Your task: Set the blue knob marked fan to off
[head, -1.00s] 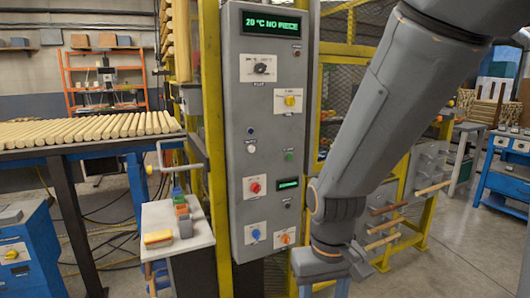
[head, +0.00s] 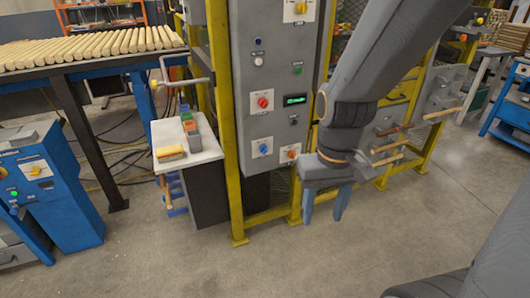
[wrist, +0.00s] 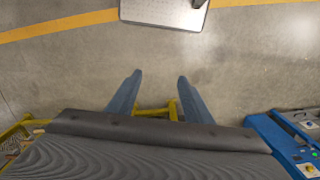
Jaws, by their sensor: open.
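The blue knob (head: 263,148) is on a white plate low on the grey control panel (head: 270,95), left of an orange knob (head: 291,154) and below a red knob (head: 263,102). The plate's lettering and the knob's setting are too small to read. My gripper (head: 324,215) hangs fingers down to the right of and below the blue knob, apart from the panel. Its two fingers are spread with nothing between them. In the wrist view my gripper (wrist: 155,80) points at bare floor, and the blue knob does not show.
A small side table (head: 212,154) with blocks and a sponge-like piece stands left of the panel. Yellow frame posts (head: 222,110) flank the panel. Dowel handles (head: 390,148) stick out at the right. The floor in front is clear.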

